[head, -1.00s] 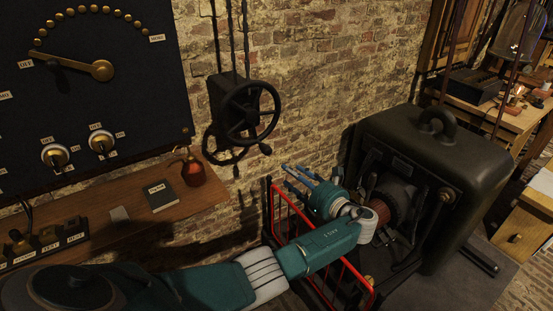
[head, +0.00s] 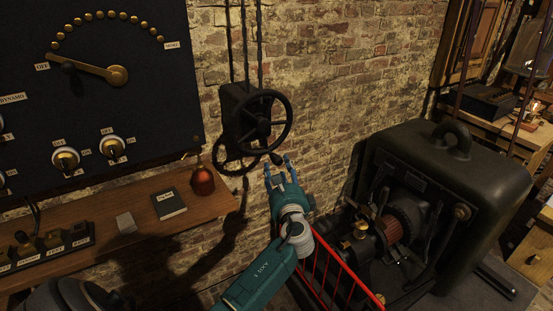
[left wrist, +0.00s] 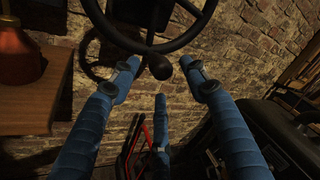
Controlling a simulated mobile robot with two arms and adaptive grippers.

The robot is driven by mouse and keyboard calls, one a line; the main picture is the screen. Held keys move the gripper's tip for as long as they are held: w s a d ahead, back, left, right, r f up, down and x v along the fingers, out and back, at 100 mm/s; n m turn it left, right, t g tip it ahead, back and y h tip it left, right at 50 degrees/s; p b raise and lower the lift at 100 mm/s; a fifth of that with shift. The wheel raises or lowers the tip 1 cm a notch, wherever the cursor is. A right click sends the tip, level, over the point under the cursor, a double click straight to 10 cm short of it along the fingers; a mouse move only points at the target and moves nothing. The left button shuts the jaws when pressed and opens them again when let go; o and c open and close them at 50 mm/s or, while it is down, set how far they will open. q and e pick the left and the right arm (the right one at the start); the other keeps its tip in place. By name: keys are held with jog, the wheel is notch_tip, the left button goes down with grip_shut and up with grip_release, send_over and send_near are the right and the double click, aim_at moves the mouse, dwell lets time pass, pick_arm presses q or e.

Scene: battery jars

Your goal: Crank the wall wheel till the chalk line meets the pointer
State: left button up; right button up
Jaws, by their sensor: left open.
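The black wall wheel (head: 262,122) is mounted on a dark box (head: 234,112) on the brick wall, with rods or cables running up from it. Its crank knob (head: 276,159) hangs at the bottom of the rim. My left gripper (head: 277,170) is open just below the knob, its blue fingers pointing up. In the left wrist view the wheel rim (left wrist: 150,42) crosses the top, and the knob (left wrist: 160,66) shows between the open fingers (left wrist: 163,78), not gripped. I cannot make out a chalk line or a pointer. My right gripper is not in view.
A wooden shelf (head: 110,228) at left holds a red oil can (head: 203,181), a dark book (head: 168,203) and a switch strip. A black panel (head: 90,100) hangs above. A red rail (head: 345,275) and a large dark machine (head: 465,190) stand at right.

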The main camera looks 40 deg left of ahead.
aim_at(278, 164)
pick_arm(q)
jog(key=x, duration=0.6)
grip_shut()
